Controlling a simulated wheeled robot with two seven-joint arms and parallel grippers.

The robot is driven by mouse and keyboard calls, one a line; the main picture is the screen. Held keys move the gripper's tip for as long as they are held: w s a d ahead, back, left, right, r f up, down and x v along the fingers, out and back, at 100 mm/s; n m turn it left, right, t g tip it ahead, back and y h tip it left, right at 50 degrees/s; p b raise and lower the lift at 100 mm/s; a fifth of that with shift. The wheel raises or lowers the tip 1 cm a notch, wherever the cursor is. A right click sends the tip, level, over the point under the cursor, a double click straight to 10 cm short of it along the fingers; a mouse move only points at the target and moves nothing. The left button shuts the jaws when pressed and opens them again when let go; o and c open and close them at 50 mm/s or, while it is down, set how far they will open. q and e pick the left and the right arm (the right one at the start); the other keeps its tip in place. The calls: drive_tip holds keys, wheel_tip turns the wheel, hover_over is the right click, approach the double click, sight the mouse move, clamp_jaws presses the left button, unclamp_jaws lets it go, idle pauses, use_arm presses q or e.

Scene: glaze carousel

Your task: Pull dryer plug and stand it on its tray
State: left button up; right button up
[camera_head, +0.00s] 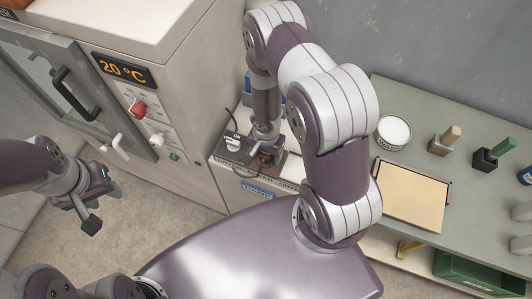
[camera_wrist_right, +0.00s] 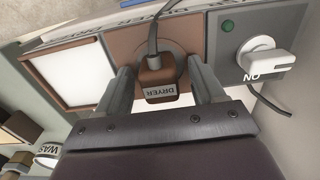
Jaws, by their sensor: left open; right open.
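The dryer plug (camera_wrist_right: 157,80) is a brown block with a DRYER label and a grey cord. In the right wrist view it is at the round brown socket plate (camera_wrist_right: 181,48), and I see no gap between them. My right gripper (camera_wrist_right: 162,88) is open, with one finger on each side of the plug. A pale square tray with a brown rim (camera_wrist_right: 32,68) lies left of the socket plate. In the head view my right gripper (camera_head: 263,156) is over the brown board, where the arm partly hides the plug. My left gripper (camera_head: 92,207) is open and empty above the floor.
A grey switch box with a white ON knob (camera_head: 233,145) stands beside the socket. The kiln cabinet (camera_head: 130,85) is at the left.

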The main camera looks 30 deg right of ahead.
clamp_jaws()
drive_tip(key=shift+r+p, duration=2.85)
drive_tip(key=shift+r, duration=0.2)
drive_tip(key=shift+s+d+f+b, duration=0.2)
drive_tip(key=shift+s+d+b, duration=0.2)
drive_tip(key=shift+b, duration=0.2)
drive_tip(key=shift+s+d+b, duration=1.2)
drive_tip(key=shift+s+d, duration=0.15)
drive_tip(key=shift+s, duration=0.25)
drive_tip(key=shift+s+d+b, duration=0.55)
drive_tip(key=shift+s+d, duration=0.3)
drive_tip(key=shift+s, duration=0.2)
drive_tip(key=shift+s+d+r+b, duration=0.15)
drive_tip(key=shift+s+d+b, duration=0.2)
drive_tip(key=shift+s+d, duration=0.65)
